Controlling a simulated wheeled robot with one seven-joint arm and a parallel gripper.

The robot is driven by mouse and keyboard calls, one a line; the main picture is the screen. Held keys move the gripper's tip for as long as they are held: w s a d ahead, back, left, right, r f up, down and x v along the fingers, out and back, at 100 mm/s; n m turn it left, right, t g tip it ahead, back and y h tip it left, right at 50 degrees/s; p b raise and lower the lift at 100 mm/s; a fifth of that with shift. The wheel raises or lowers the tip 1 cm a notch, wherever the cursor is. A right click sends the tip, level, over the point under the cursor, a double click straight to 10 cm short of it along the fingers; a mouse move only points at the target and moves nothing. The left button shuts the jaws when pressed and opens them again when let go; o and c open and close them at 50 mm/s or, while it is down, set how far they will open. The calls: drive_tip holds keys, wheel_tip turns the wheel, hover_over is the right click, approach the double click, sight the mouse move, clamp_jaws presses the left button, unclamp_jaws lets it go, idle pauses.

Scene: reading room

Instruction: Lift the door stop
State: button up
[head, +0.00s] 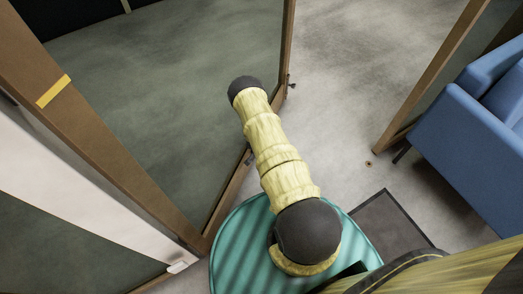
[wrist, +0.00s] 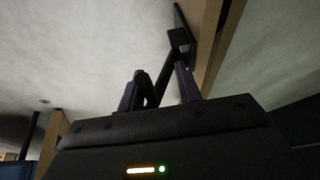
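In the wrist view, a dark metal fitting (wrist: 178,38), which looks like the door stop, sits against the wooden door edge. A thin dark bar runs down from it toward the space between my fingers. My gripper (wrist: 160,90) has its two purplish fingers apart, one on each side of the bar's lower end. I cannot tell whether they touch it. In the head view, a small dark fitting (head: 291,84) shows on the door's edge beside my arm's far end. My gripper is hidden there behind my arm.
The wood-framed glass door (head: 190,110) fills the left. A blue armchair (head: 470,140) stands at right by another wooden frame (head: 440,75). A dark mat (head: 390,225) lies on the floor, with a small round floor fitting (head: 369,163) nearby. The pale floor between is clear.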

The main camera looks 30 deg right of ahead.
drive_tip(key=shift+a+f, duration=0.1)
drive_tip(key=shift+a, duration=0.05)
drive_tip(key=shift+w, duration=0.15)
idle(0.4)
drive_tip(key=shift+s, duration=0.3)
